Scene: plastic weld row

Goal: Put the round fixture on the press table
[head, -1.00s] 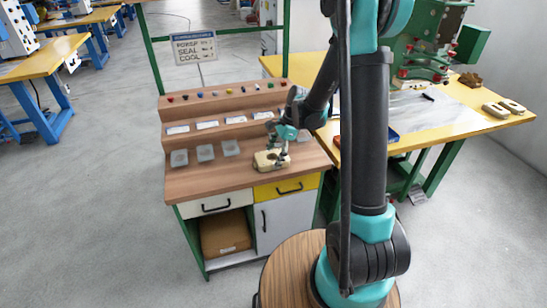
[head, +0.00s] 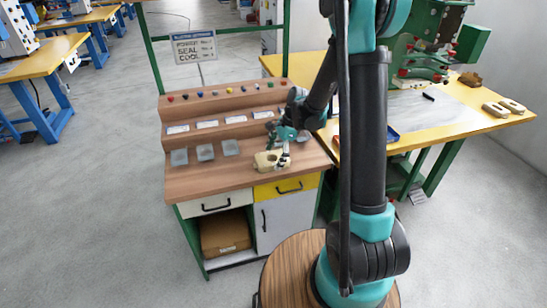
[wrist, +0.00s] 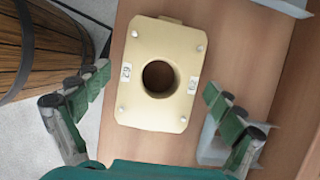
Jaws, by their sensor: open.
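The fixture with a round hole (wrist: 150,108) is a cream block with corner studs and two small white labels. It lies flat on the wooden workbench top (head: 215,181), near the right front, in the head view (head: 262,163). My gripper (wrist: 156,82) is open above it in the wrist view, one finger on each side with a gap to the block. In the head view my gripper (head: 284,152) is at the fixture's right side. The press table (head: 440,118), yellow with a grey plate, stands at the right, partly hidden by my arm.
Several grey pads (head: 205,152) lie on the workbench's left side. The plate's front middle looks clear.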

